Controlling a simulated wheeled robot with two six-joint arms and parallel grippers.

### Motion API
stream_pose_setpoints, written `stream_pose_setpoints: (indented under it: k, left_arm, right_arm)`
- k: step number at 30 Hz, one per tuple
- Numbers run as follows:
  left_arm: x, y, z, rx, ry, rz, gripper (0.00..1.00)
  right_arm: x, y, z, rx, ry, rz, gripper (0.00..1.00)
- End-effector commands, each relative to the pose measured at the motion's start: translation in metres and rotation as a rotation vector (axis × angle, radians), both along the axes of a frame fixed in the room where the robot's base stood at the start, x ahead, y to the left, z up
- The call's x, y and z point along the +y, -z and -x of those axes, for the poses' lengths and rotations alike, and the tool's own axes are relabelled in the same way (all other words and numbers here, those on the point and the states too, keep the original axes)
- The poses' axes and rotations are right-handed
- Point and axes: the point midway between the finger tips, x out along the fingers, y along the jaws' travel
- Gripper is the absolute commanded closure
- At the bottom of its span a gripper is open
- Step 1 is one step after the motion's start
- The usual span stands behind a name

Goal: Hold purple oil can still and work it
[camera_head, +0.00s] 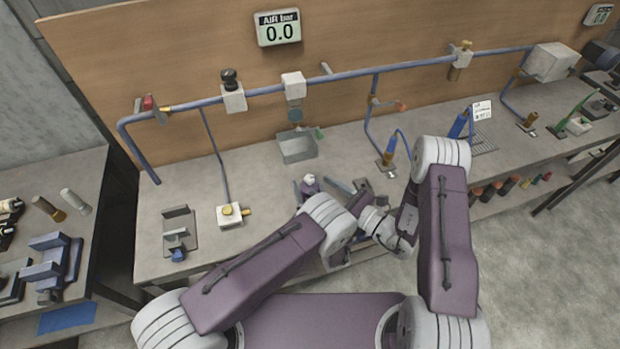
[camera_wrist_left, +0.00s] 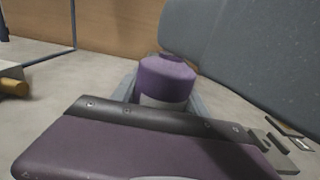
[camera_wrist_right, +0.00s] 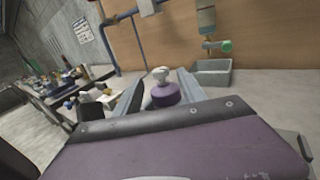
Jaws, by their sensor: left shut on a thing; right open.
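The purple oil can (camera_head: 309,186) stands on the workbench, with a pale top part. My left gripper (camera_wrist_left: 163,98) is shut on its body; the can (camera_wrist_left: 167,76) shows between the fingers in the left wrist view. In the head view the left gripper is mostly hidden behind my own arm. My right gripper (camera_head: 346,188) is open, just right of the can. In the right wrist view the can (camera_wrist_right: 166,95) and its pale knob-like top (camera_wrist_right: 161,74) appear ahead, between the two spread fingers (camera_wrist_right: 160,90). I cannot tell whether the right fingers touch it.
A grey bin (camera_head: 297,147) stands behind the can. A white block with a brass fitting (camera_head: 230,215) and a dark stand (camera_head: 178,232) are to the left. Blue pipe (camera_head: 350,74) runs along the back board. A large grey surface fills the left wrist view's upper right.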

Motion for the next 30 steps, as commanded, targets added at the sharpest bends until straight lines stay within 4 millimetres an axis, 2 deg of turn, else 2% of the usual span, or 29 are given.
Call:
stream_pose_setpoints:
  k: [3, 7, 18, 19, 21, 24, 30]
  left_arm:
    - [0.000, 0.000, 0.000, 0.000, -0.001, 0.000, 1.00]
    - [0.000, 0.000, 0.000, 0.000, -0.001, 0.000, 1.00]
    - [0.000, 0.000, 0.000, 0.001, 0.000, 0.000, 1.00]
    - [0.000, 0.000, 0.000, 0.001, 0.000, 0.000, 1.00]
    - [0.000, 0.000, 0.000, 0.001, 0.000, 0.000, 1.00]
    - [0.000, 0.000, 0.000, 0.001, 0.000, 0.000, 1.00]
    - [0.000, 0.000, 0.000, 0.001, 0.000, 0.000, 1.00]
  right_arm:
    - [0.022, -0.001, -0.017, -0.004, -0.005, 0.000, 0.52]
    - [0.036, 0.000, -0.030, -0.001, -0.003, 0.000, 0.52]
    - [0.043, 0.000, -0.037, 0.000, 0.001, -0.001, 0.52]
    - [0.043, 0.000, -0.037, 0.000, 0.001, -0.001, 0.57]
    - [0.043, 0.000, -0.037, 0.000, 0.001, -0.001, 0.77]
    - [0.043, 0.000, -0.037, 0.000, 0.001, -0.001, 1.00]
    - [0.042, 0.000, -0.037, 0.000, -0.007, -0.003, 1.00]
